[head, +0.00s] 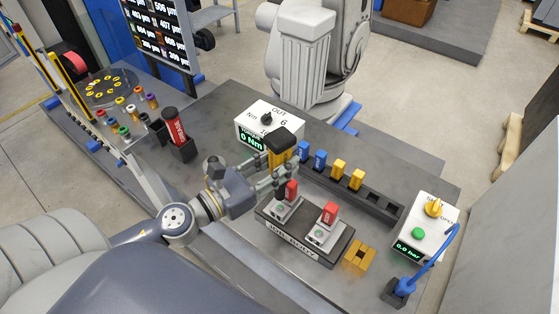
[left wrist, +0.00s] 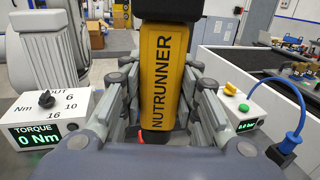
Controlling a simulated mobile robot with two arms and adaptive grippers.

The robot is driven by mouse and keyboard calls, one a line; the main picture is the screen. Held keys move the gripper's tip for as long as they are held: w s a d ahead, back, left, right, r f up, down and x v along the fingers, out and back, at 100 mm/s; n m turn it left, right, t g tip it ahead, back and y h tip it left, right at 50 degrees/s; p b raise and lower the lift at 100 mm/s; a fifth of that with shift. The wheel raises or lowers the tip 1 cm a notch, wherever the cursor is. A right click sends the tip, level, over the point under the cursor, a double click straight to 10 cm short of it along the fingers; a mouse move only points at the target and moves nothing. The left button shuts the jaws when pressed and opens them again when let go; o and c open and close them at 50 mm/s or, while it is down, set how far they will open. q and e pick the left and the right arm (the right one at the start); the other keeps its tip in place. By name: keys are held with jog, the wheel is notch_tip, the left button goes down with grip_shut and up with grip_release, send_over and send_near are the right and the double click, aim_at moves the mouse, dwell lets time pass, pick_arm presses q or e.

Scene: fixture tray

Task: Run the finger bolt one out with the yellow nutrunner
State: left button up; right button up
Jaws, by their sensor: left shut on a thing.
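The yellow nutrunner (head: 280,152) with a black top is held by my left gripper (head: 276,174), whose fingers are shut on it. In the left wrist view the nutrunner (left wrist: 164,75) stands upright between the finger pairs (left wrist: 158,105), its lettering facing me. That body carries two grey finger pieces, each with a red block, a left one (head: 291,190) and a right one (head: 329,212). The finger bolts are too small to tell apart. My right gripper is out of view.
The torque box (head: 252,134) reads 0 Nm. A dark rack (head: 386,208) holds blue and yellow blocks. An air box (head: 414,247) reads 0.0 bar, with a blue hose (head: 440,256). A yellow-brown block (head: 359,258) lies beside the jaw body.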

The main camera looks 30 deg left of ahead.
pick_arm(q)
jog(key=shift+f+b, duration=1.75)
jog(key=shift+f, duration=0.3)
jog(key=shift+f+b, duration=0.35)
jog(key=shift+f, duration=0.1)
